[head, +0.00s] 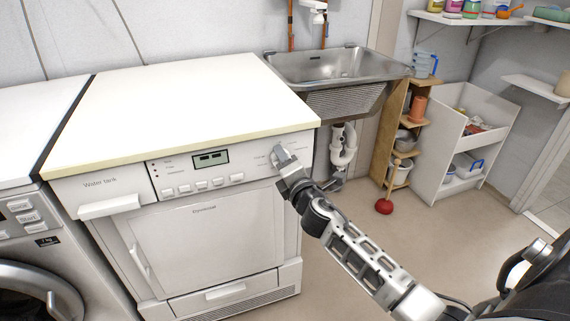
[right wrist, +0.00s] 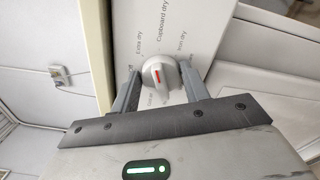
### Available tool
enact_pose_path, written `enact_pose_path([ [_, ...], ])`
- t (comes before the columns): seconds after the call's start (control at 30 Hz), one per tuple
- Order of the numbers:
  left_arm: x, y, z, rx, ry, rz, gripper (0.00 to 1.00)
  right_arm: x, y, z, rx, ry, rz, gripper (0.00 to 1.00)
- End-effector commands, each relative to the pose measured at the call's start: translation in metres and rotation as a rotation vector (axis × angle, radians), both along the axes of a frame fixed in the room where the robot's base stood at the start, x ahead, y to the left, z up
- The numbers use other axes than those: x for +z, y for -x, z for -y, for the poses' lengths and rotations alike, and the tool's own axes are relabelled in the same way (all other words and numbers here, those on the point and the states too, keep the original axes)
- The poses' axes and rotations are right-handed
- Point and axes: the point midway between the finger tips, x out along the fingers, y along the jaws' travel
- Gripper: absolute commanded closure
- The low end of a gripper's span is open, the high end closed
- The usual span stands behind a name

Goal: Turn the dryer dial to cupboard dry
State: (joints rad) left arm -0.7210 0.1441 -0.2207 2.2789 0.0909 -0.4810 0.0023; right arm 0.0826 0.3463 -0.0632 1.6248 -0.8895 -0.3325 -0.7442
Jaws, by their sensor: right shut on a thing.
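The white dryer (head: 190,232) stands under a white worktop, with a display and a row of buttons on its front panel. Its round grey dial (right wrist: 168,80) has a raised grip and a red mark. In the right wrist view the labels "Extra dry", "Cupboard dry" (right wrist: 163,32) and "Iron dry" fan out around the dial's far side. The red mark sits left of the dial's middle; I cannot tell exactly which label it points to. My right gripper (head: 281,158) has a finger on each side of the dial and is shut on it. In the head view the gripper hides most of the dial. My left gripper is out of view.
A washing machine (head: 32,245) stands left of the dryer. A steel sink (head: 335,68) with white pipes below is at the right.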

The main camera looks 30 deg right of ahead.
Motion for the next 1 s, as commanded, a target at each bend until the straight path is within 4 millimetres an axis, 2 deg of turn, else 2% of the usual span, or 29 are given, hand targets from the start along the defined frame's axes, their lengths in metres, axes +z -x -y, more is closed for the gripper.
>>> enact_pose_path([
  [0.4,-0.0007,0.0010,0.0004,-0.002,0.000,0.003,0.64,-0.0022,0.0004,-0.0001,0.000,-0.190,0.043,0.78],
  [0.97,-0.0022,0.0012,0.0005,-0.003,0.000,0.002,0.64,-0.0023,0.0004,-0.0002,0.000,-0.218,0.050,0.78],
  [1.0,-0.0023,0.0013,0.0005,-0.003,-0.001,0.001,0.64,-0.0023,0.0004,-0.0002,0.000,-0.218,0.050,0.49],
])
